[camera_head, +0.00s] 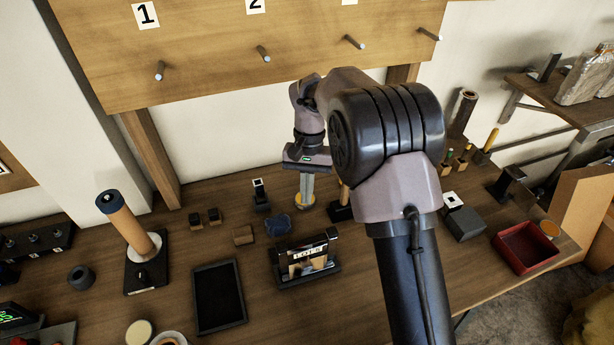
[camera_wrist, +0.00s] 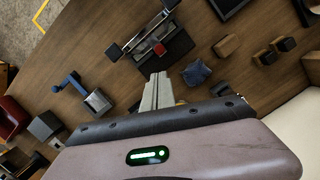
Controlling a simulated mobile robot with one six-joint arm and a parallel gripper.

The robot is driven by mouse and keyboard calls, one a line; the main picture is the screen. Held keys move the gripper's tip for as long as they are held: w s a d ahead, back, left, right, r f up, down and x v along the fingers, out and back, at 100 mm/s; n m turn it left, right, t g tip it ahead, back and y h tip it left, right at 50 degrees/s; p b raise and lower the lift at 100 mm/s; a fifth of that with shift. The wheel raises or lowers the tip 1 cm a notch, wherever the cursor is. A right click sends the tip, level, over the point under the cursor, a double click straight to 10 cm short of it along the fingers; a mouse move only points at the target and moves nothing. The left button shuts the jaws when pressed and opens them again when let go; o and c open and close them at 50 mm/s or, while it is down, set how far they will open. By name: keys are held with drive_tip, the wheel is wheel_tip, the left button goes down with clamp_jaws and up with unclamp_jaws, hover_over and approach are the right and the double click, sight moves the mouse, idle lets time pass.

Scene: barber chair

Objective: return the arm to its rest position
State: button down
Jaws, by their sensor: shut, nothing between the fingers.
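My arm reaches over the table from the lower right of the head view, with its elbow large in the foreground. My gripper (camera_head: 306,190) points down above the tabletop, near the back middle of the table. Its fingers are shut together with nothing between them. In the wrist view my gripper (camera_wrist: 157,92) shows as two pale fingers side by side. A yellow-orange disc (camera_head: 304,203) lies just below or behind the fingertips; I cannot tell whether they touch it. The elbow hides part of the table behind it.
A brown cylinder on a stand (camera_head: 128,222) is at left, a red tray (camera_head: 526,246) at right. A pegged wooden board (camera_head: 230,50) hangs above. A black tray (camera_head: 218,296) lies in front.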

drive_tip(key=s+d+r+t+y+b, duration=0.1)
drive_tip(key=s+d+r+t, duration=0.15)
drive_tip(key=s+r, duration=0.45)
drive_tip(key=s+d+r+t+b, duration=0.2)
drive_tip(key=s+d+r, duration=0.15)
drive_tip(key=r, duration=0.55)
drive_tip(key=s+d+f+m+t+b, duration=0.1)
drive_tip(key=s+t, duration=0.1)
drive_tip(key=s, duration=0.6)
drive_tip(key=s+f+m+t+b, duration=0.1)
drive_tip(key=s+f+t, duration=0.1)
drive_tip(key=s, duration=0.6)
drive_tip(key=shift+s+d, duration=0.15)
drive_tip(key=shift+d, duration=0.25)
